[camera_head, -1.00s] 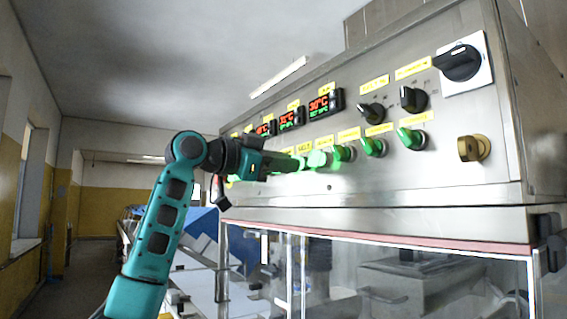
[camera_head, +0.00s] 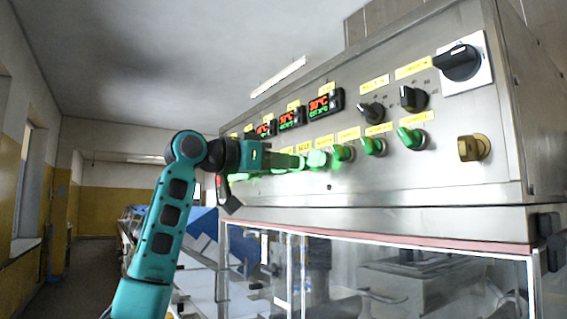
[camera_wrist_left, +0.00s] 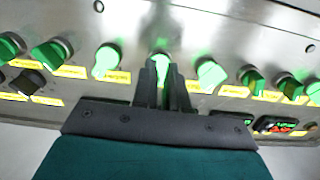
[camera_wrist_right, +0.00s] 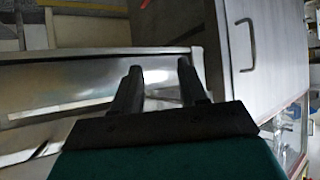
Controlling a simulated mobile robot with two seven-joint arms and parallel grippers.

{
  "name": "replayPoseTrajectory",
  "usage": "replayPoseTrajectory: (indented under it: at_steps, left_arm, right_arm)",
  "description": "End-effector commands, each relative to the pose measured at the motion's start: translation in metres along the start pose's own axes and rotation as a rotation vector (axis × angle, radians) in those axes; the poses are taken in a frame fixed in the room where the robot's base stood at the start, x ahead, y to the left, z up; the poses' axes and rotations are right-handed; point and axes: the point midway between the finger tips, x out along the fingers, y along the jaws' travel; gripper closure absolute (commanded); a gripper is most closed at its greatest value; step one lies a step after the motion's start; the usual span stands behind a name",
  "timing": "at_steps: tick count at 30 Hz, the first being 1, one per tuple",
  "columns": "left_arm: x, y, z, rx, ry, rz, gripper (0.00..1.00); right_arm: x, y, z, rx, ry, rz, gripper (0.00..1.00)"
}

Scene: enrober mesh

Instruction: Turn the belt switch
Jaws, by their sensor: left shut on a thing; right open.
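A row of green lit switches runs along the steel control panel (camera_head: 300,192), each under a yellow label. My left gripper (camera_head: 297,161) reaches the panel from the left in the head view. In the left wrist view, its fingers (camera_wrist_left: 161,66) are shut on one green switch (camera_wrist_left: 160,60), which glows between the fingertips. Its label is too small or hidden to read surely, so I cannot confirm that it is the belt switch. My right gripper (camera_wrist_right: 158,70) is open and empty in the right wrist view, and out of the head view.
Lit green switches stand close on both sides of the held one, such as this one (camera_wrist_left: 108,60) and this one (camera_wrist_left: 210,72). Temperature displays (camera_head: 319,104), black knobs (camera_head: 413,98) and a large black rotary switch (camera_head: 459,62) sit higher. A grey cabinet (camera_wrist_right: 262,45) is near my right gripper.

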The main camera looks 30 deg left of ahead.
Motion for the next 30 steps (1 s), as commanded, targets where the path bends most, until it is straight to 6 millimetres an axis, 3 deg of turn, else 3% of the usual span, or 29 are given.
replayPoseTrajectory:
  at_steps: [15,30]
  left_arm:
    - [-0.0006,0.0,-0.0011,-0.424,0.003,-0.001,1.0]
    - [-0.0005,0.0003,-0.0015,-0.571,0.004,0.0,1.0]
  right_arm:
    - [0.0001,0.0,-0.0005,0.0,0.001,0.0,0.57]
    - [0.0001,0.0,-0.0006,0.0,0.001,0.0,0.57]
